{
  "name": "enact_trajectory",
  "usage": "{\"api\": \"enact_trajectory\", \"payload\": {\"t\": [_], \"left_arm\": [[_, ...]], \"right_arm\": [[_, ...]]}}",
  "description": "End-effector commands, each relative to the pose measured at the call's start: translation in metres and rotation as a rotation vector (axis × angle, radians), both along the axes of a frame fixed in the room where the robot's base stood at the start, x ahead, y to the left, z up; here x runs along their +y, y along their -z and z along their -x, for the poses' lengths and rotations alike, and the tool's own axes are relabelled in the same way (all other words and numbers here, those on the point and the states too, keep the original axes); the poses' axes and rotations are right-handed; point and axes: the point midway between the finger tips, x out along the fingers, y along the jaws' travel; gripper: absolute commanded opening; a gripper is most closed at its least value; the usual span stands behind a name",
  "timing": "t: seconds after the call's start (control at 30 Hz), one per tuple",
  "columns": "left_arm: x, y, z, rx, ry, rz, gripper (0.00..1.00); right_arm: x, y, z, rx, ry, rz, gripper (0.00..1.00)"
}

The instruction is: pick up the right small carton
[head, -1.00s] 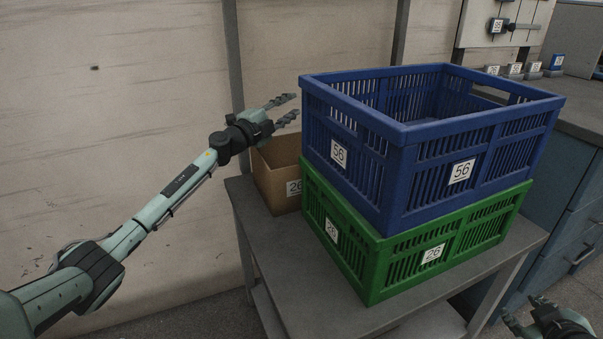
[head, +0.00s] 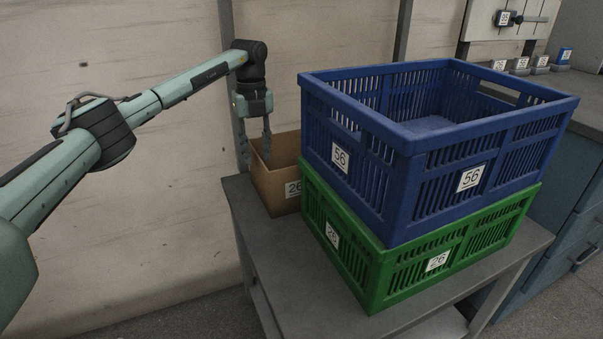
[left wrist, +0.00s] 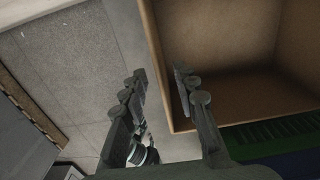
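The small carton (head: 277,197) is an open-topped brown cardboard box labelled 26. It stands on the grey table behind and left of the crates. My left gripper (head: 257,160) points down at the carton's left wall. In the left wrist view the gripper (left wrist: 159,78) is open, with one finger outside the wall and the other over the inside. The carton's inside (left wrist: 225,60) looks empty where it shows. A gap shows between the fingers and the wall; contact is not clear. My right gripper is out of view.
A blue crate (head: 393,190) labelled 56 is stacked on a green crate (head: 375,279) labelled 26, close to the carton's right. The grey table (head: 300,285) has bare room at its front left. A wall and a post stand behind the carton.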

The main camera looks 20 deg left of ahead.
Motion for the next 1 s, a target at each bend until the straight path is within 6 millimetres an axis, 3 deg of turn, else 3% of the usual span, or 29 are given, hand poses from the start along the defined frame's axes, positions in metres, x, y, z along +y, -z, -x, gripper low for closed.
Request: {"api": "enact_trajectory", "payload": {"t": [0.4,0.67,0.9,1.0], "left_arm": [[-0.002,0.051,0.004,0.0,0.003,0.004,0.29],[-0.002,0.055,0.003,-0.003,0.003,0.004,0.29],[-0.003,0.055,0.003,-0.003,0.004,0.004,0.0],[-0.003,0.055,0.003,-0.003,0.004,0.004,0.0]], "right_arm": [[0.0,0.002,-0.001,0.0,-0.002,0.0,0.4],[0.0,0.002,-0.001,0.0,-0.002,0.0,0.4],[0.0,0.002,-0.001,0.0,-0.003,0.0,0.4],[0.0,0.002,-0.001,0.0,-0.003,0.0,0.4]]}}
